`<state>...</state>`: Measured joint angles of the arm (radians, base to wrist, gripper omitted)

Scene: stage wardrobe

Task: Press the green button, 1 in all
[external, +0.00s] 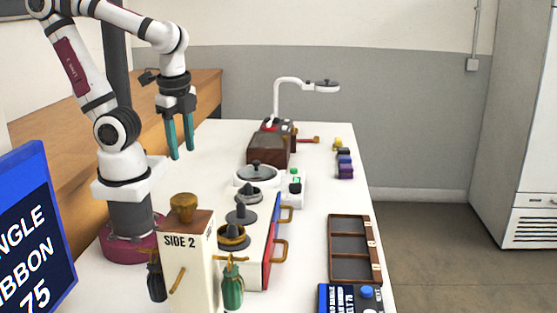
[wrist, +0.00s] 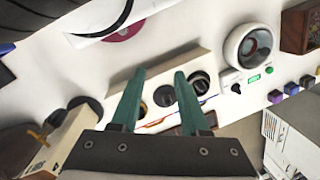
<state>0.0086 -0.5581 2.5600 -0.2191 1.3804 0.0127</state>
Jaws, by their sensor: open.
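A small round green button (wrist: 268,70) sits on a white control panel (wrist: 226,75) beside a green display strip and a black knob. In the external view the green button (external: 295,172) is at the far end of the panel, past the black knob (external: 295,188). My gripper (external: 182,153) is open and empty, with teal fingers pointing down. It is raised above the left side of the table, well to the left of the button and apart from it. In the wrist view my gripper (wrist: 160,73) shows nothing between its fingers, and the button is to the right.
A round white-rimmed machine (wrist: 229,50) adjoins the panel. A brown box (external: 268,148) and a white lamp (external: 290,82) stand beyond it. Nearer are dark round pots, a SIDE 2 box (external: 190,262) and a wooden tray (external: 333,277). Coloured blocks (external: 345,167) line the right edge.

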